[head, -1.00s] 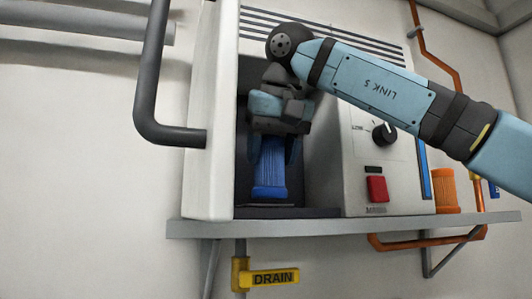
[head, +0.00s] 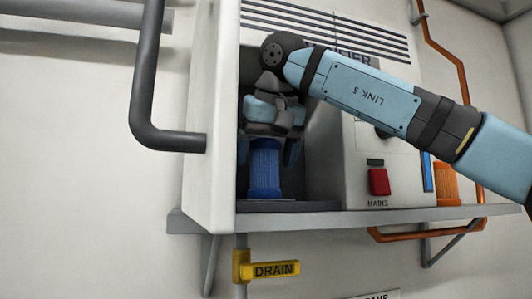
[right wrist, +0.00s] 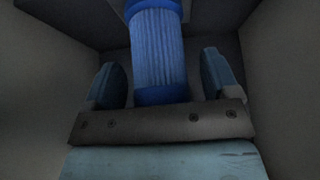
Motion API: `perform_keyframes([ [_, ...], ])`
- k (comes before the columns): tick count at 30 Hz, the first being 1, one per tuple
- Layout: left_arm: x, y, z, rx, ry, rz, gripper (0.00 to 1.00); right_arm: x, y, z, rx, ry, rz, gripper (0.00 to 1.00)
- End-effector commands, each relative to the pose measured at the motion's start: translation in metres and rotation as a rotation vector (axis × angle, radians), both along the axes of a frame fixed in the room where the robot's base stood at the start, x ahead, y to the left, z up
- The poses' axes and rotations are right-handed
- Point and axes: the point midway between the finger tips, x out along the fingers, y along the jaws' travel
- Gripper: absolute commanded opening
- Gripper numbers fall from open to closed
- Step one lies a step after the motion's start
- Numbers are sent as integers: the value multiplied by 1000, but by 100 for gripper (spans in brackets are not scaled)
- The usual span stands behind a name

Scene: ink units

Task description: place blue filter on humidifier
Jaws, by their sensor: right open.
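The blue filter (head: 265,172) is a ribbed cylinder with darker blue end rims. It stands upright on the floor of the humidifier's (head: 222,120) open bay. My right gripper (head: 268,152) is in the bay above the filter, pointing down. Its fingers are open, one on each side of the filter's upper part. In the right wrist view the filter (right wrist: 158,50) lies between the two fingers, with a gap on each side. The filter's top is hidden by the gripper in the head view. My left gripper is not in view.
A red mains switch (head: 378,181) is on the front panel. An orange filter (head: 445,183) stands at the right on the shelf (head: 320,220). A yellow drain handle (head: 275,269) is below.

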Motion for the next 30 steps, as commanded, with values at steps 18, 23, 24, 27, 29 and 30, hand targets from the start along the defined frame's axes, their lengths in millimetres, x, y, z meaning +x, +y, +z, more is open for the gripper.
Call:
perform_keyframes([
  [18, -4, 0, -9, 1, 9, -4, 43, -37, -12, 64, 0, -1, 0, 81],
  [23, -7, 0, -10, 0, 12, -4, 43, -39, -13, 67, 0, -1, 1, 81],
  [24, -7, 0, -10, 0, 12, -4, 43, -39, -13, 67, 0, -1, 1, 81],
  [27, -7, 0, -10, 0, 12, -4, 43, -39, -13, 67, 0, -1, 0, 81],
  [29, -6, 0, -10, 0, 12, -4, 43, -39, -13, 67, 0, -1, 0, 81],
  [30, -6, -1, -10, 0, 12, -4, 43, -39, -13, 67, 0, -1, 0, 81],
])
